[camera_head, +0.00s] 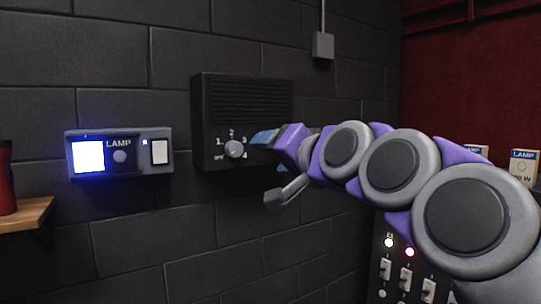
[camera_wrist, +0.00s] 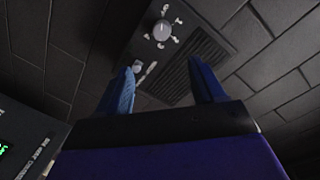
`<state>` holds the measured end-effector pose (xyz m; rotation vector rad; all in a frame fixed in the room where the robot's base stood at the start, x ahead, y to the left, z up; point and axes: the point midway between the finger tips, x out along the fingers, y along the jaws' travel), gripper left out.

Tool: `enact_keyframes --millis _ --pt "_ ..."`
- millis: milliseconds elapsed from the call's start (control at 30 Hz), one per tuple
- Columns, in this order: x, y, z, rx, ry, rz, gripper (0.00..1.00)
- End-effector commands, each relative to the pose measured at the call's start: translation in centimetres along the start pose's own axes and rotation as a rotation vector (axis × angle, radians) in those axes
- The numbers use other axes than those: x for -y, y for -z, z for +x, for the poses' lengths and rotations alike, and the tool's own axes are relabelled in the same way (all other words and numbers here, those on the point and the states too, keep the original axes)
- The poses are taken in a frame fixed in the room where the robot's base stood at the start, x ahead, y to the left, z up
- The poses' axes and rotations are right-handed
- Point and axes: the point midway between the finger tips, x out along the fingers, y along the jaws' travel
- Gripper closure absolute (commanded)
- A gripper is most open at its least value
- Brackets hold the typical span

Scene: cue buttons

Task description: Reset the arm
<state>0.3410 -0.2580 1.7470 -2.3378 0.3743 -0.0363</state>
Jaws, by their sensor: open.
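My arm reaches in from the right in the head view. My gripper (camera_head: 272,170) is in front of the lower right part of a black wall box. In the wrist view my gripper (camera_wrist: 165,90) shows two blue fingers spread apart with nothing between them. The black box (camera_head: 243,97) has a grille and a round grey dial (camera_head: 235,149) with numbers around it. The dial also shows in the wrist view (camera_wrist: 162,30), beyond the fingers and apart from them.
A lamp panel (camera_head: 122,143) with a bright blue-white lit square and a white switch is on the wall at left. A wooden shelf (camera_head: 28,213) holds a red object (camera_head: 6,180). A switch panel (camera_head: 408,272) with lit lights stands at lower right, below my arm.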

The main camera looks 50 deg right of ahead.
Motion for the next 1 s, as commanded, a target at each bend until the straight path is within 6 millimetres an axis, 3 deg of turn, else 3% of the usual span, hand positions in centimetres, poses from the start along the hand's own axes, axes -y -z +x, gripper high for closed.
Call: enact_keyframes --millis 500,600,667,767,1000 --pt "0.0 0.0 0.1 0.001 0.0 -0.001 0.32" --pt "-0.1 -1.3 0.5 0.028 -0.005 -0.012 0.32" --pt "-0.1 -3.2 1.0 0.07 -0.011 -0.03 0.32" --pt "-0.5 -8.3 2.3 0.18 -0.03 -0.082 0.32" --pt "-3.5 -24.7 3.0 0.543 -0.1 -0.261 0.32"
